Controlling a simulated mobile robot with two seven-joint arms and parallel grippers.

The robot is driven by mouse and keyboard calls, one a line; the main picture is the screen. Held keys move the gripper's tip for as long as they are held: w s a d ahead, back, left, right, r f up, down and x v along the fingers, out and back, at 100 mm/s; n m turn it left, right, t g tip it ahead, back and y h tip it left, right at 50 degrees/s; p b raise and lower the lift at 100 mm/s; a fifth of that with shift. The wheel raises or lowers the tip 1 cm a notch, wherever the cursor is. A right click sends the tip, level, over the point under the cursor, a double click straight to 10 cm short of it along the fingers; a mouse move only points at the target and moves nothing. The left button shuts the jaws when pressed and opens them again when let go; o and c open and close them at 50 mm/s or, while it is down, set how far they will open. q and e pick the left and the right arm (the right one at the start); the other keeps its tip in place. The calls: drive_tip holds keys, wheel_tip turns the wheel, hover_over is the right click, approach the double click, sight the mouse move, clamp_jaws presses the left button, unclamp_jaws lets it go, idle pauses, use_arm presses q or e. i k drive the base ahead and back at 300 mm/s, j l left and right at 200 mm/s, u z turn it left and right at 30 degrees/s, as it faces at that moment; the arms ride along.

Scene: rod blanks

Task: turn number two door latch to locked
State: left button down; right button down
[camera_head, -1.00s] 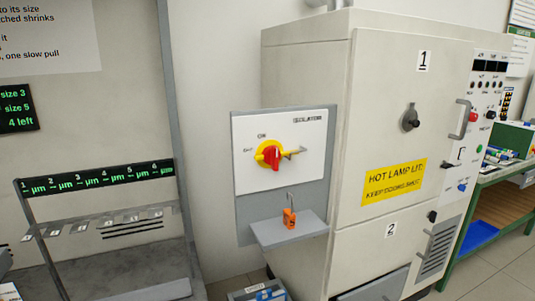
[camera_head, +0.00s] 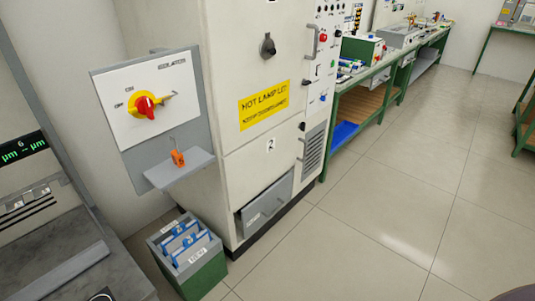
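The pale cabinet's lower door carries a label "2" (camera_head: 271,145). A small black knob (camera_head: 302,126) sits near this door's upper right edge, above a grey bar handle (camera_head: 301,149). The knob is too small to tell which way it is turned or whether it is the latch. The upper door has a dark round fitting with a lever (camera_head: 267,46) and a yellow hot lamp sign (camera_head: 264,105). Both doors look closed. Neither of my grippers can be made out.
An isolator panel (camera_head: 130,122) with a red-yellow switch (camera_head: 145,106) and a shelf holding an orange padlock (camera_head: 178,158) is left of the cabinet. A green-grey box (camera_head: 205,279) stands on the floor. A green-framed bench (camera_head: 330,140) is behind right. Open floor (camera_head: 390,220) lies right.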

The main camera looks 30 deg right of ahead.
sight(302, 125)
drive_tip(key=i+l, duration=1.2)
